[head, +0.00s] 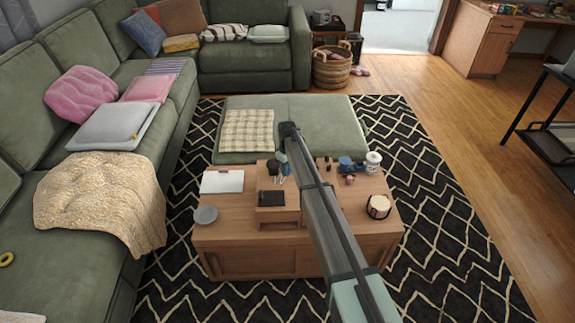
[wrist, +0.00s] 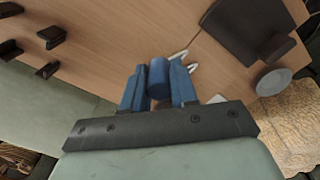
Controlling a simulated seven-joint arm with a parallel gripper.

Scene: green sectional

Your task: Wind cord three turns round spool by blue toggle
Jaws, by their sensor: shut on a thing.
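My gripper (wrist: 158,82) has blue fingers and is shut on the blue toggle (wrist: 158,76), a short blue cylinder, in the wrist view. In the head view my gripper (head: 283,168) is small, over the back part of the wooden table, left of my arm. Short white curved pieces (wrist: 181,54), possibly the cord, show just beyond the fingers; whether they join the toggle I cannot tell. I cannot pick out the spool with certainty. Several dark upright pieces (wrist: 51,36) stand on the table at the left of the wrist view.
The wooden table (head: 235,234) bears a white flat item (head: 222,181), a grey bowl (head: 206,214), a dark flat item (head: 272,198), a blue item (head: 346,164), a white roll (head: 373,160) and a dark-framed round holder (head: 379,206). A green ottoman (head: 320,112) adjoins behind.

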